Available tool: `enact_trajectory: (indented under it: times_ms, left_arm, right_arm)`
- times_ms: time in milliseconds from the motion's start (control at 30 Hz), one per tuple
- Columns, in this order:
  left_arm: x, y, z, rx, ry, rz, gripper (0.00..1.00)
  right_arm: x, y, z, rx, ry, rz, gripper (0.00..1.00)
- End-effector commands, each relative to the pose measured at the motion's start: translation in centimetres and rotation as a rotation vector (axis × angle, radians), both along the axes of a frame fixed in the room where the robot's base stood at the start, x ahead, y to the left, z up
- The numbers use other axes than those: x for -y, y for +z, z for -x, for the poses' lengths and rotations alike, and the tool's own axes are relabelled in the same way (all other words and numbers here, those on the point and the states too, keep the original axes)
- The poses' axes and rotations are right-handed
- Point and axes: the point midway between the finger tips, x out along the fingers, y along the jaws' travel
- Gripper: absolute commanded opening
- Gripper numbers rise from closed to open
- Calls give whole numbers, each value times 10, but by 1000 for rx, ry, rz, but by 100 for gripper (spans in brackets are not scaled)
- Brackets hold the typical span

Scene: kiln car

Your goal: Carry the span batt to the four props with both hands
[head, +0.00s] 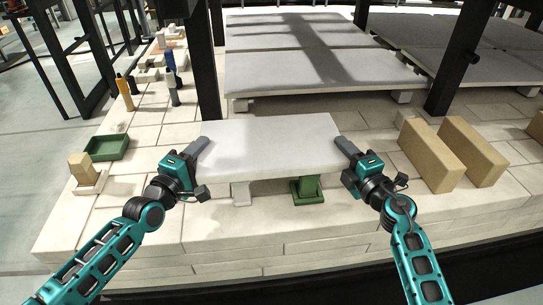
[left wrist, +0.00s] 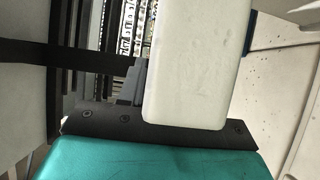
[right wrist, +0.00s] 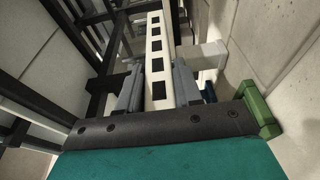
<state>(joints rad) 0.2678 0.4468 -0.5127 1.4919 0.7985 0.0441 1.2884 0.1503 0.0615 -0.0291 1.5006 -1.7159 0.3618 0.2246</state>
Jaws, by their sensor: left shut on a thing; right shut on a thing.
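The span batt (head: 270,140) is a pale flat slab, roughly level in the head view, spanning between my two grippers. My left gripper (head: 197,150) is shut on its left end, and my right gripper (head: 346,149) is shut on its right end. A pale end of the batt also shows in the left wrist view (left wrist: 195,65). In the right wrist view, a slotted pale edge (right wrist: 156,60) lies between grey fingers. A small pale prop (head: 241,194) and a green stand (head: 308,191) show below the batt's front edge. Whether the batt touches them I cannot tell. Other props under it are hidden.
Large pale slabs (head: 290,72) lie on low supports behind. Dark posts (head: 207,75) stand behind the batt. Two tan blocks (head: 437,155) stand to the right. A green tray (head: 107,148) and a small tan block (head: 82,170) are at the left. The front brick deck is mostly clear.

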Motion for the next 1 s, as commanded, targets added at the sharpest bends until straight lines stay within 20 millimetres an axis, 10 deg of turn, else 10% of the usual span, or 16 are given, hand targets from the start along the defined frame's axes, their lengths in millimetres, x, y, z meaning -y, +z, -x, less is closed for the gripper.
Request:
enact_trajectory:
  times_ms: [267, 300, 533, 1000]
  left_arm:
    - [-1, -9, -2, 13, 3, 5, 0]
    - [-1, -11, 0, 2, 2, 1, 38]
    - [0, -11, 0, 1, 1, 0, 60]
    - [-9, -13, 20, -3, 0, 0, 60]
  right_arm:
    - [1, -10, -1, 10, -3, -2, 0]
    - [1, -12, 0, 1, -2, 1, 38]
    - [0, -11, 0, 0, -1, 0, 60]
    - [0, -12, 0, 0, 0, 0, 60]
